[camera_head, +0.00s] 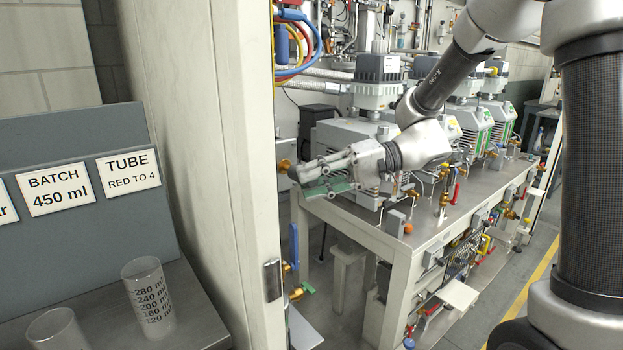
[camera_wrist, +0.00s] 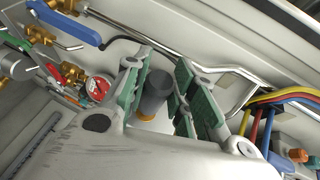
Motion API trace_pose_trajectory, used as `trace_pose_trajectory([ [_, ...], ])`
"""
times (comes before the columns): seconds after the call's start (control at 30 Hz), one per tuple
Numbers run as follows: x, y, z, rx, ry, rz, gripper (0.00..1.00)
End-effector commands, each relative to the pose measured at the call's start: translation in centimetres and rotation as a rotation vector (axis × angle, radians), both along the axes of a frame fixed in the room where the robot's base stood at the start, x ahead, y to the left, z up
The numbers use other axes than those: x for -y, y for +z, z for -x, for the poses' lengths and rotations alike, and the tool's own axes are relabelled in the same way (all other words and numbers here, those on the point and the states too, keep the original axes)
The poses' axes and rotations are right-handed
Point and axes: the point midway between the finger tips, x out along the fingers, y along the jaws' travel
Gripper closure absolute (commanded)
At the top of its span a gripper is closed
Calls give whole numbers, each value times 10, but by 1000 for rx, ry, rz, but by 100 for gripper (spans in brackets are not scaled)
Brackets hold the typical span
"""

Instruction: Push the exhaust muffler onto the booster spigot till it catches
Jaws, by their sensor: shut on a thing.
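My gripper (camera_head: 306,181) reaches left across the near end of the bench, with its green-padded fingers pointing at the pale post. In the wrist view my gripper (camera_wrist: 164,68) has its fingers around a dark grey cylinder (camera_wrist: 154,92), which looks like the exhaust muffler. The cylinder has an orange-brown ring at its lower end. I cannot pick out the booster spigot in either view. A brass fitting (camera_head: 284,166) shows just left of the fingertips; whether they touch is unclear.
A pale post (camera_head: 215,150) stands close to the fingertips. Several pumps (camera_head: 350,150) line the metal bench (camera_head: 345,212) under my arm. Coloured hoses (camera_wrist: 283,98) and a blue-handled valve (camera_wrist: 65,22) show in the wrist view. Graduated beakers (camera_head: 150,295) stand at lower left.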

Motion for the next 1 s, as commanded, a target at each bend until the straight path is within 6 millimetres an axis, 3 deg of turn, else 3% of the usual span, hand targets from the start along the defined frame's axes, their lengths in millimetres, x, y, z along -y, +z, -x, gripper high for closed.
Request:
trace_pose_trajectory([
  [1.0,-15,0,-23,3,0,4,100],
])
